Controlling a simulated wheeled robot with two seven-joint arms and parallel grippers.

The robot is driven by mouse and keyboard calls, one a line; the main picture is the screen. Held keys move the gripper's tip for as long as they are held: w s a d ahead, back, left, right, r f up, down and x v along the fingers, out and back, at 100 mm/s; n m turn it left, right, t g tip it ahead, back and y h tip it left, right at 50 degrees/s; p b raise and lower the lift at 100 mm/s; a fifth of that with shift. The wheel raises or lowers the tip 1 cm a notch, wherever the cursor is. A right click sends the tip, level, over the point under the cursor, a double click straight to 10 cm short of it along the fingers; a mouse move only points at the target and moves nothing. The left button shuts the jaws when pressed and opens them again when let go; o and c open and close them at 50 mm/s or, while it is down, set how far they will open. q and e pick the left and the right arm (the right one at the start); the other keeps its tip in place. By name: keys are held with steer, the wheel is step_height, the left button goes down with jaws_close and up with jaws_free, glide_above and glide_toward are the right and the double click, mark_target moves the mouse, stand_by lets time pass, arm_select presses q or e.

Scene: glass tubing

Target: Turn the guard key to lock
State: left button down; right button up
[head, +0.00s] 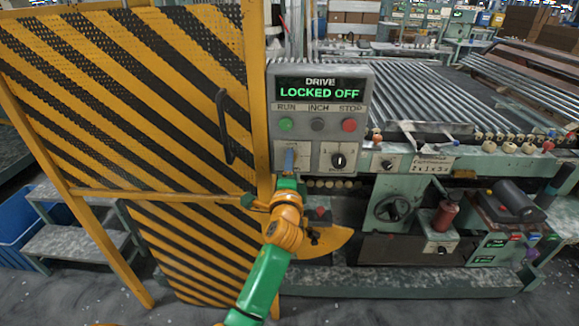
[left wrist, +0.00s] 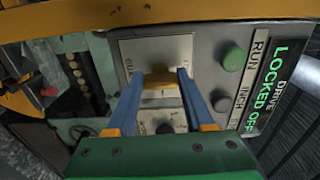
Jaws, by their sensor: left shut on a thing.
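The grey control box (head: 318,112) stands right of the striped guard, its lit display (head: 319,90) reading "DRIVE LOCKED OFF". My left gripper (head: 288,160) is at the lower left switch plate of the box, below the green button. In the left wrist view, my left gripper (left wrist: 160,92) has its two blue fingers on either side of the yellow guard key (left wrist: 158,80) and is shut on it. The key sits at the switch plate (left wrist: 128,56); its tip and the plate's markings are partly hidden. My right gripper is in neither view.
The striped yellow and black guard (head: 130,90) with a dark handle (head: 224,125) stands to the left. Green, grey and red buttons (head: 348,125) and a black knob (head: 339,160) are close by. The roller machine (head: 440,95) fills the right.

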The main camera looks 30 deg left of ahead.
arm_select(q)
steer(key=shift+c, duration=1.4)
jaws_free()
steer(key=v, duration=0.7)
steer(key=shift+b, duration=0.45)
steer(key=shift+f, duration=0.1)
